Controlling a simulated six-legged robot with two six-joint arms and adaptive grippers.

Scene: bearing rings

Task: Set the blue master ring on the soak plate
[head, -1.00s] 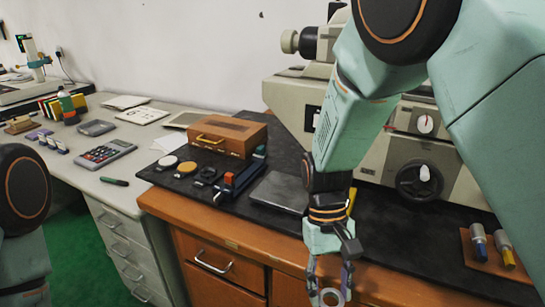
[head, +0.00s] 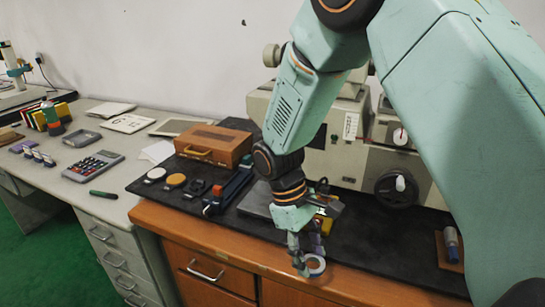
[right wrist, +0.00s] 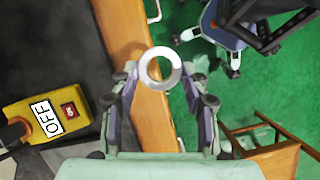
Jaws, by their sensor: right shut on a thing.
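My right gripper (head: 304,262) is shut on a ring (head: 322,268) and holds it at the front edge of the wooden bench. The ring looks silver-grey with a bluish tint in the head view. In the right wrist view, the ring (right wrist: 177,71) is pale metal between the fingertips (right wrist: 160,78), over the bench edge and green floor. A flat grey metal plate (head: 252,203), which looks like the soak plate, lies on the black mat behind the gripper. My right arm hides part of it. My left gripper is out of view.
A brown case (head: 214,144), several small discs and a large beige instrument (head: 345,135) stand further back.

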